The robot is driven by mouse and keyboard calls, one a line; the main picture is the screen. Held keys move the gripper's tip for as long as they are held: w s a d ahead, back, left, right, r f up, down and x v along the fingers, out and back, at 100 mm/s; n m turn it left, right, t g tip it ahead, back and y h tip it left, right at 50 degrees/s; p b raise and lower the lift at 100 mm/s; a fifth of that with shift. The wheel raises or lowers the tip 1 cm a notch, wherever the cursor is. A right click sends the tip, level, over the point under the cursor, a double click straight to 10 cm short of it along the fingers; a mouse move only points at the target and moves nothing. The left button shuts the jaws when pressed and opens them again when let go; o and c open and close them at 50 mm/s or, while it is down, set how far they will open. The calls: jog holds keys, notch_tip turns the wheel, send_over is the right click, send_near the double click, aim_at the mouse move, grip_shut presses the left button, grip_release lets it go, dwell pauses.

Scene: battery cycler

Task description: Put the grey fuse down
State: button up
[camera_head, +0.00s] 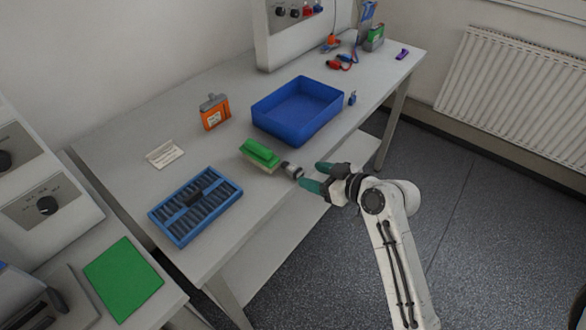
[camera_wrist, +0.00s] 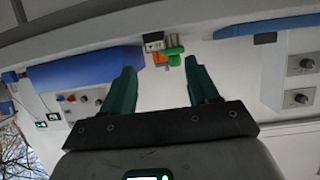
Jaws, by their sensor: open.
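A small grey block with a dark end, which looks like the grey fuse (camera_head: 291,170), rests on the table near its front edge, beside a green block. My gripper (camera_head: 310,175), with teal fingers, is just to the right of the fuse at the table's edge. Its fingers are apart with nothing held between them. In the wrist view my gripper (camera_wrist: 160,66) is open, and the grey fuse (camera_wrist: 153,41) shows beyond the fingertips, apart from them. Whether a finger touches it in the head view is hard to tell.
The green block (camera_head: 260,153) lies left of the fuse. A blue tray (camera_head: 272,131) stands behind, and a blue slotted rack (camera_head: 162,232) lies front left. An orange device (camera_head: 214,112) and a white card holder (camera_head: 165,154) are farther back. Bare table lies between them.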

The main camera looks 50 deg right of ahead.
aim_at(291, 166)
jog(key=p+x, duration=0.1)
jog(key=x, duration=0.5)
jog(key=shift+w+d+p, duration=0.2)
jog(key=shift+p, duration=0.15)
jog(key=shift+w+f, duration=0.2)
jog(key=shift+w, duration=0.1)
jog(key=c, duration=1)
grip_shut()
jog(key=shift+r, duration=0.15)
